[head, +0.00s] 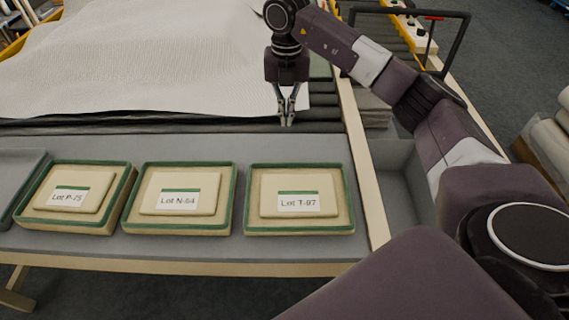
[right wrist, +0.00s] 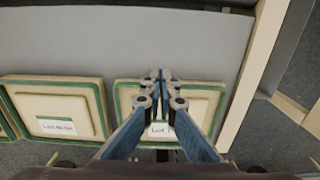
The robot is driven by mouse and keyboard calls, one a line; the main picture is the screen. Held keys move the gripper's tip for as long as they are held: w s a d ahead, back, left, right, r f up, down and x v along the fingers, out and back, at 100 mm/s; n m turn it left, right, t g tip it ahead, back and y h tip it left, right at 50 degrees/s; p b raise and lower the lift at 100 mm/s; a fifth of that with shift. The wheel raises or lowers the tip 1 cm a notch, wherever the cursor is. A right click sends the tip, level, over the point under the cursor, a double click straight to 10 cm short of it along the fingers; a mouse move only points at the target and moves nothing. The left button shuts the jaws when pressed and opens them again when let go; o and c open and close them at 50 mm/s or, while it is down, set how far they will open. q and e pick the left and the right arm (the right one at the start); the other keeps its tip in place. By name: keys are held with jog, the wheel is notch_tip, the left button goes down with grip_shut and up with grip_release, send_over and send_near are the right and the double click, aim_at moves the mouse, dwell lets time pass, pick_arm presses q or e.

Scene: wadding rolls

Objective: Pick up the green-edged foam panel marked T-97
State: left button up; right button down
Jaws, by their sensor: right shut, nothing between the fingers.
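The green-edged foam panel marked Lot T-97 (head: 299,185) lies flat on the grey table, rightmost of three similar panels. In the right wrist view the same panel (right wrist: 207,98) sits beyond my fingers, which cover part of its label. My right gripper (head: 287,122) is shut and empty, pointing down above the table behind the panel, apart from it. Its fingers also show in the right wrist view (right wrist: 160,76). My left gripper is not in view.
A white wadding sheet (head: 130,65) lies on rollers behind. The table's wooden edge (head: 364,190) is close on the right, beside a grey bin (head: 400,195).

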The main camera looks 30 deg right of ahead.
aim_at(286, 156)
notch_tip(286, 156, down, 12)
jog(key=p, duration=0.2)
jog(key=shift+r+p, duration=0.2)
jog(key=shift+p, duration=0.2)
jog(key=shift+s+a+p, duration=0.4)
jog(key=shift+s+p, duration=0.15)
jog(key=shift+s, duration=0.1)
jog(key=shift+s+a+p, duration=0.4)
jog(key=shift+s+p, duration=0.1)
jog(key=shift+s, duration=0.1)
jog(key=shift+s+a, duration=0.25)
jog(key=shift+s, duration=0.15)
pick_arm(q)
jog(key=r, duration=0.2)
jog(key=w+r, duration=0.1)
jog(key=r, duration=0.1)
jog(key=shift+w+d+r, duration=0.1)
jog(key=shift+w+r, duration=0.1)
pick_arm(e)
jog(key=shift+f, duration=0.1)
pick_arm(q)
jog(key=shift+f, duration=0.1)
